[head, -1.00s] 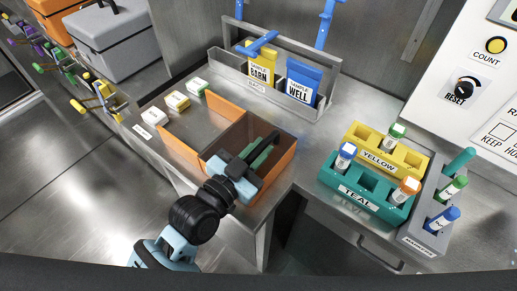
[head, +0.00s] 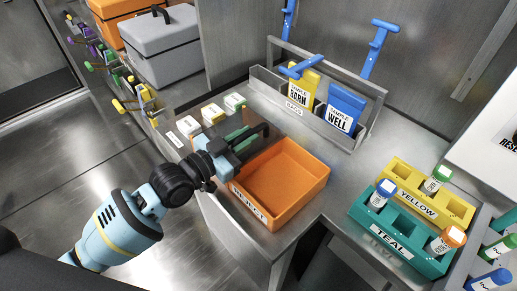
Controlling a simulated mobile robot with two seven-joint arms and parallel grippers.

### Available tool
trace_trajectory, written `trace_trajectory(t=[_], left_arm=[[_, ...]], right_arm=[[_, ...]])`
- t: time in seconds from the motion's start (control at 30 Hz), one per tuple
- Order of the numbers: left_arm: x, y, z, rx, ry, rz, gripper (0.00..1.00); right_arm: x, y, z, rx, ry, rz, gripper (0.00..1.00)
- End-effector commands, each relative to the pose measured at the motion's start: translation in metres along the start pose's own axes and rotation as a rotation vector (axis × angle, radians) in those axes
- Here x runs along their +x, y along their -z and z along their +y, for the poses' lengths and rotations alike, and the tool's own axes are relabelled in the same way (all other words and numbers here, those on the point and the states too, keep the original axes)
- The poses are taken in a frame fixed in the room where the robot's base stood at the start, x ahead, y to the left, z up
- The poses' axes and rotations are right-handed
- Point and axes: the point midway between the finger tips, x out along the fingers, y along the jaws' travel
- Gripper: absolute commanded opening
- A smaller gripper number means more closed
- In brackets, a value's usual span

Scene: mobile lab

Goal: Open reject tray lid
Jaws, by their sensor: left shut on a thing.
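The orange reject tray (head: 288,184) sits near the front edge of the steel bench, with its REJECT label on the front wall. Its orange inside is in plain view and looks empty. My left gripper (head: 250,139) is at the tray's back-left side, shut on a green part that appears to be the lid's handle (head: 237,136). My right gripper is not in view.
Several small white-topped boxes (head: 213,114) stand behind the gripper. A grey rack (head: 268,83) holds yellow and blue sample packets at the back. Yellow (head: 458,207) and teal (head: 408,262) tube racks stand to the right. Bare bench lies between tray and racks.

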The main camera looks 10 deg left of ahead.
Motion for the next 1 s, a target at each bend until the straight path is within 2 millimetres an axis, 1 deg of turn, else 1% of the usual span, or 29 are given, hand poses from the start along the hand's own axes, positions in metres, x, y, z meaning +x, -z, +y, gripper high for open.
trace_trajectory(t=[0.03, 0.37, 0.4, 0.53, 0.83, 0.93, 1.0], left_arm=[[-0.001, -0.004, -0.002, 0.002, -0.001, -0.008, 0.00], [0.000, -0.003, -0.004, 0.000, -0.001, -0.008, 0.00], [-0.001, -0.003, -0.004, 0.000, -0.001, -0.008, 0.20], [0.000, -0.003, -0.004, -0.001, -0.001, -0.006, 0.36], [-0.002, -0.002, -0.004, -0.001, 0.000, -0.004, 0.36], [-0.010, -0.003, -0.004, 0.000, 0.000, -0.006, 0.36], [-0.020, -0.003, -0.004, 0.000, -0.001, -0.007, 0.36]], right_arm=[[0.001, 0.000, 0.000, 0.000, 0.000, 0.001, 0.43], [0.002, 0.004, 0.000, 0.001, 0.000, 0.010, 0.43], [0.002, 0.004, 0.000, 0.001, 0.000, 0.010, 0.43], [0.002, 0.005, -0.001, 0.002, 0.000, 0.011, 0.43], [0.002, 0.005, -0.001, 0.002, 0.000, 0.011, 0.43], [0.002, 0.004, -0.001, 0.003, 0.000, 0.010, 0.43], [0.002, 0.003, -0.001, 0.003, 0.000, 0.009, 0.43]])
